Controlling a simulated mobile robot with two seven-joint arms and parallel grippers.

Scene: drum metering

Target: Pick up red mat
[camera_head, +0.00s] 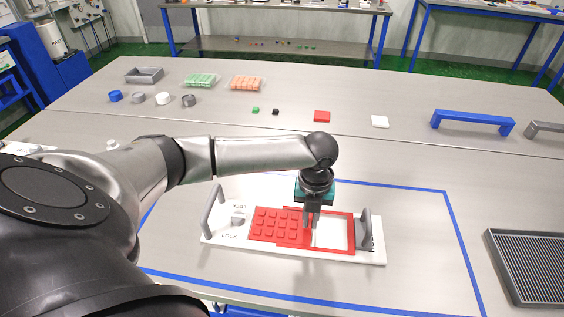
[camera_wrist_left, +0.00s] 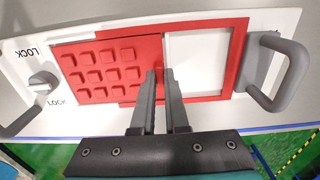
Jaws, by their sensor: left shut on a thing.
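The red mat (camera_head: 270,224), with rows of raised square studs, lies at the left part of a white board (camera_head: 222,242) with a red frame. It also shows in the left wrist view (camera_wrist_left: 105,68). My left gripper (camera_head: 311,226) points down at the mat's right edge, beside the frame's white opening. In the left wrist view its fingers (camera_wrist_left: 161,75) are close together and shut on that edge; the exact contact is partly hidden by the fingers. The mat looks flat, level with the board. My right gripper is not in view.
The board has grey handles at both ends (camera_head: 213,210) and a knob (camera_head: 238,219) marked LOCK. Blue tape surrounds it. A grey grate (camera_head: 527,265) lies at right. Small red (camera_head: 321,116) and white (camera_head: 380,121) blocks and a blue bracket (camera_head: 472,121) stand behind.

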